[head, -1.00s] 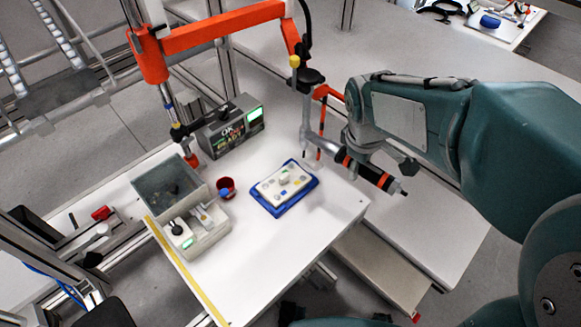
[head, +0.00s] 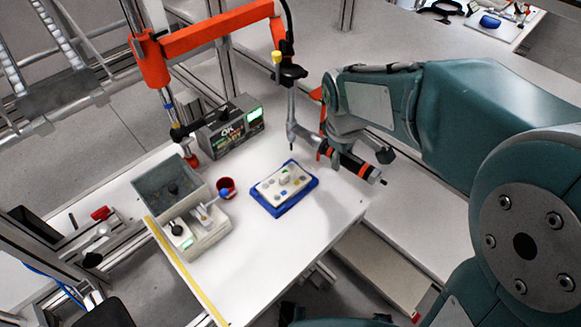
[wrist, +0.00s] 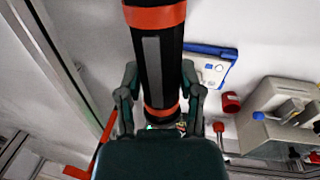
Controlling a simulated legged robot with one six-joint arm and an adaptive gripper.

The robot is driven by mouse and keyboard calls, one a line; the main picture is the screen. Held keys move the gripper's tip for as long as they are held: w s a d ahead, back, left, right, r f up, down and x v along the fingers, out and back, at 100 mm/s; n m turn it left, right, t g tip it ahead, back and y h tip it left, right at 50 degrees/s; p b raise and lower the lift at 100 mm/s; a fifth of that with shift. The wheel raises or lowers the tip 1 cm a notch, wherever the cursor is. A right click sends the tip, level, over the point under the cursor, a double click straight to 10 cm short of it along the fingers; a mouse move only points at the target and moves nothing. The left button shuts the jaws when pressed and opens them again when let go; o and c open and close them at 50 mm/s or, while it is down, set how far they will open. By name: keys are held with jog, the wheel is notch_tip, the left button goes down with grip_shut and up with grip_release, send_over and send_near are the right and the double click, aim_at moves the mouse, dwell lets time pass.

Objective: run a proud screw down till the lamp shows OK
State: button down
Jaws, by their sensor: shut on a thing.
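My gripper (wrist: 160,100) is shut around the black, orange-banded handle of a screwdriver (head: 354,166). The handle also fills the top of the wrist view (wrist: 155,50). The tool's grey angled head points down, its tip just beyond the far edge of the work plate and apart from it in the picture. The pale plate (head: 270,188) lies in a blue tray (head: 278,212) and carries several small screw spots and a raised white block; which screw stands proud is too small to tell. A controller box (head: 231,126) marked OK has a lit green panel (head: 254,115).
An orange jointed support arm (head: 215,28) carries the tool from above. A red cup (head: 226,183) and a grey bin unit (head: 180,190) stand left of the tray. The white bench (head: 285,245) is clear in front of it.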

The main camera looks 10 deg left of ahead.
jog(key=shift+f, duration=0.1)
jog(key=shift+f, duration=1.9)
jog(key=shift+s+f, duration=0.1)
jog(key=shift+f, duration=1.6)
dwell(1.7)
jog(key=shift+r, duration=0.1)
jog(key=shift+r, duration=3)
